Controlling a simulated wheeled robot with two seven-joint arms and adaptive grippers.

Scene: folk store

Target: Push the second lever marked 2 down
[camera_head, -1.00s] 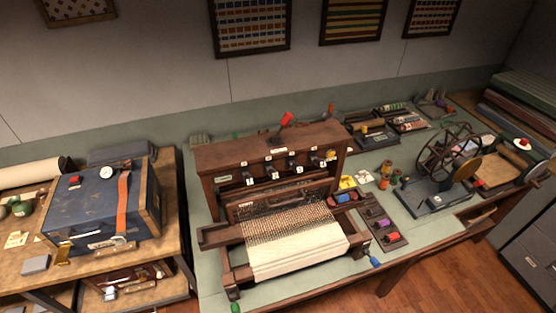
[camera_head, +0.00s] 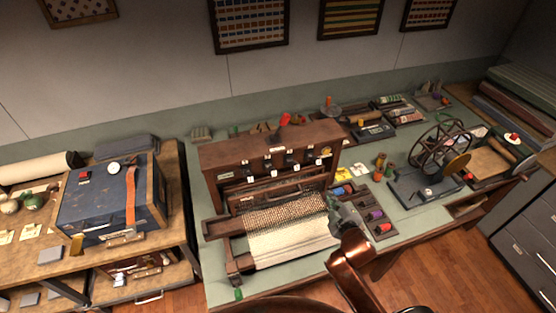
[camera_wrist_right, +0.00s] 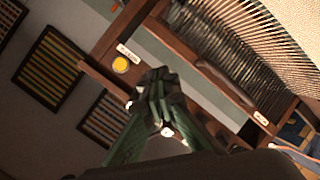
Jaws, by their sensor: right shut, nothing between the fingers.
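The wooden loom (camera_head: 232,154) stands on the table in the head view. A row of small dark levers with white tags runs across its upper front; the second from the left (camera_head: 267,164) looks raised like its neighbours, but its number is too small to read. My right gripper (camera_head: 336,203) is shut and empty at the loom's right side, lower than the levers and apart from the second one. The right wrist view shows its dark green fingers (camera_wrist_right: 158,82) together in front of the loom's frame and threads. My left gripper is not in view.
The woven cloth (camera_head: 290,240) stretches across the loom's front. A tray of colored spools (camera_head: 378,214) lies just right of my right gripper. A spinning wheel (camera_head: 440,150) stands farther right, and a blue case (camera_head: 100,200) is on the left table.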

